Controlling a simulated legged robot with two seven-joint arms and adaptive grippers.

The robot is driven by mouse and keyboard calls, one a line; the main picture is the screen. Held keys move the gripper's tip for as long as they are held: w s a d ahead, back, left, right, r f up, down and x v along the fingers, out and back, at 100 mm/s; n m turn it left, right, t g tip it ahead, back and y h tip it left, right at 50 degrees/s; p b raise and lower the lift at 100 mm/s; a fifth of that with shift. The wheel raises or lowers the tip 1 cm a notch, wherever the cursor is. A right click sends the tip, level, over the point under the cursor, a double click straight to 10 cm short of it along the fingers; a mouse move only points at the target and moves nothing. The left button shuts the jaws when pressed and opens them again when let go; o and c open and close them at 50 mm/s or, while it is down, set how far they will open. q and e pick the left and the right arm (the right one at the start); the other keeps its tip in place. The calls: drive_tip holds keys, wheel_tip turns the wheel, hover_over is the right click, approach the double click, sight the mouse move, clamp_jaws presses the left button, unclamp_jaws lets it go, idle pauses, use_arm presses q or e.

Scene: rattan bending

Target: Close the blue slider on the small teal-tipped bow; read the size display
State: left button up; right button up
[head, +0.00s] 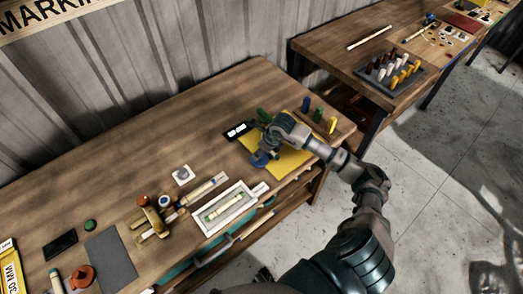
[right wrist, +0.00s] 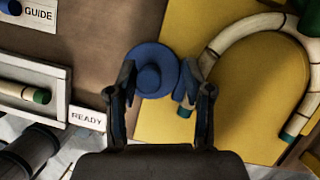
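The blue slider (right wrist: 153,70) is a round blue knob at the left edge of the yellow board (right wrist: 228,115). The bow (right wrist: 222,40) is a pale banded arch on that board with dark teal ends. One end shows beside my right finger and the other at the lower right. My right gripper (right wrist: 157,85) is open, one finger on each side of the knob; contact cannot be told. In the head view my right gripper (head: 262,158) is over the board's left part and hides much of it. A black display (head: 238,130) shows white marks too small to read. My left gripper is not in view.
A white tray (head: 203,222) with a pale green-ended stick lies left of the board. A wooden jig (head: 153,218) stands farther left. Bare tabletop (head: 130,160) lies at the back left.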

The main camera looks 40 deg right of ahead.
drive_tip(key=shift+r, duration=0.1)
drive_tip(key=v, duration=1.1)
drive_tip(key=shift+r, duration=0.25)
drive_tip(key=shift+s+d, duration=0.1)
drive_tip(key=shift+s, duration=0.05)
